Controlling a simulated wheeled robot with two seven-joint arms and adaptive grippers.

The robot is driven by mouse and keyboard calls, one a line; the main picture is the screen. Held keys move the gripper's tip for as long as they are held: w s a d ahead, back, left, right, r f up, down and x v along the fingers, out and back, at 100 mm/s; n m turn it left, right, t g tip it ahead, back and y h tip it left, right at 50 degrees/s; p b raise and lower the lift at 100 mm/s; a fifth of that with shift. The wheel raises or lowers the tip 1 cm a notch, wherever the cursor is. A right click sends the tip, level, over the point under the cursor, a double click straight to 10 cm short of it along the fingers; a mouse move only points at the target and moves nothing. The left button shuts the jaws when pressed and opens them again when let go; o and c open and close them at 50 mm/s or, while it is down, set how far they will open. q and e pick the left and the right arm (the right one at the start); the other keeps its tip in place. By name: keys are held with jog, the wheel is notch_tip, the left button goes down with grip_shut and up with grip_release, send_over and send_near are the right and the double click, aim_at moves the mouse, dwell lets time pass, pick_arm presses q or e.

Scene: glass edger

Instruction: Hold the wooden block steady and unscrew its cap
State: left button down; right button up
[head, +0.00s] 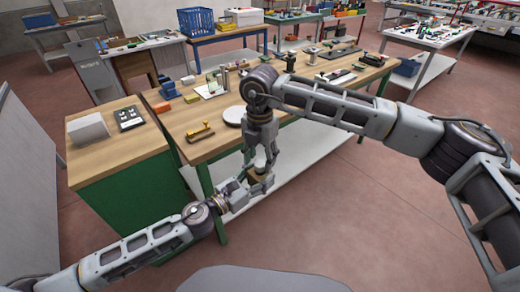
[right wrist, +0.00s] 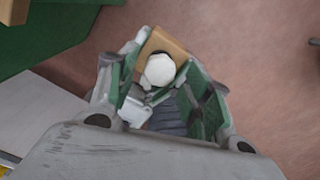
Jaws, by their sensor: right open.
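The wooden block (right wrist: 172,44) is held in the air in front of the table's front edge, and it shows small and partly hidden in the head view (head: 257,178). Its round white cap (right wrist: 160,70) faces the right wrist camera. My left gripper (head: 258,184) reaches in from the lower left and is shut on the block; its fingertips are partly hidden. My right gripper (head: 262,162) points down from above the block. Its green-lined fingers are open, one on each side of the cap in the right wrist view (right wrist: 160,85), with no clear contact.
A wooden-topped table (head: 225,140) lies behind my grippers, with a white round disc (head: 233,115), a brass-coloured tool (head: 200,132) and several small items on it. A green cabinet (head: 130,200) stands at the left. The floor to the right is clear.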

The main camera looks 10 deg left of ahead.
aim_at(260, 176)
jog(key=shift+f, duration=1.2)
jog(key=shift+c, duration=0.3)
jog(key=c, duration=1)
